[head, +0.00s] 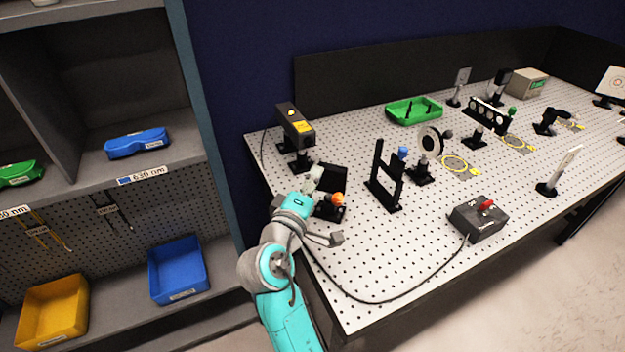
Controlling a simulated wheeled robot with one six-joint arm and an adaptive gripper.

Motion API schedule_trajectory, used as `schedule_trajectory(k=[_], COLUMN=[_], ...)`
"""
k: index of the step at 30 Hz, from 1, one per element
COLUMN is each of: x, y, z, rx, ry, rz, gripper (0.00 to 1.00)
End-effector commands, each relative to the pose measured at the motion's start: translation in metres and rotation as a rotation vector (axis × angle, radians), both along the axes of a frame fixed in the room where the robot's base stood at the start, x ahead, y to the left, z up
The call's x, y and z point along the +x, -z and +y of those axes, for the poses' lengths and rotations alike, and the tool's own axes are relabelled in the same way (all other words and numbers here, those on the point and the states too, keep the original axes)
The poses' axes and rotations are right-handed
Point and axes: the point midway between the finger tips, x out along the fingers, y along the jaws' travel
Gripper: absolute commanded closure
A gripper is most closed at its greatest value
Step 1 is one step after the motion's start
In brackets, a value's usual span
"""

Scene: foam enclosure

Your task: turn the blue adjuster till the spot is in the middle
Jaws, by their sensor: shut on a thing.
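My gripper (315,180) is at the left end of the optical table, against a small black mount with an orange knob (337,199). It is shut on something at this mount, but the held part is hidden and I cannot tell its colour. A white screen with a ringed target (614,82) stands at the far right edge. I cannot make out a light spot on it.
A black and yellow-marked laser box (296,125) stands behind my gripper. A round holder (430,140), a green tray (414,111) and a control box with a red switch (478,216) stand on the table. A cable crosses the front. Shelves are at left.

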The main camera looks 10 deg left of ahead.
Motion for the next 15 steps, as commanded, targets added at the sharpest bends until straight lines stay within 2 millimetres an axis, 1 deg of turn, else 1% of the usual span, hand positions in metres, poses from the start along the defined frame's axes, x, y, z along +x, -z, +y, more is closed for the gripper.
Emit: schedule_trajectory(k=[2,3,5,6,15], x=[-0.0002,-0.0002,-0.0002,-0.0002,-0.0012], y=[0.0009,0.0008,0.0008,0.0008,0.0003], z=[0.0007,0.0008,0.0008,0.0007,0.0006], rx=[0.0,0.0,0.0,0.0,0.001], ry=[-0.001,-0.001,-0.001,-0.001,-0.001], rz=[0.002,0.002,0.002,0.002,0.0], gripper=[1.0,0.68,0.53,0.48,0.48])
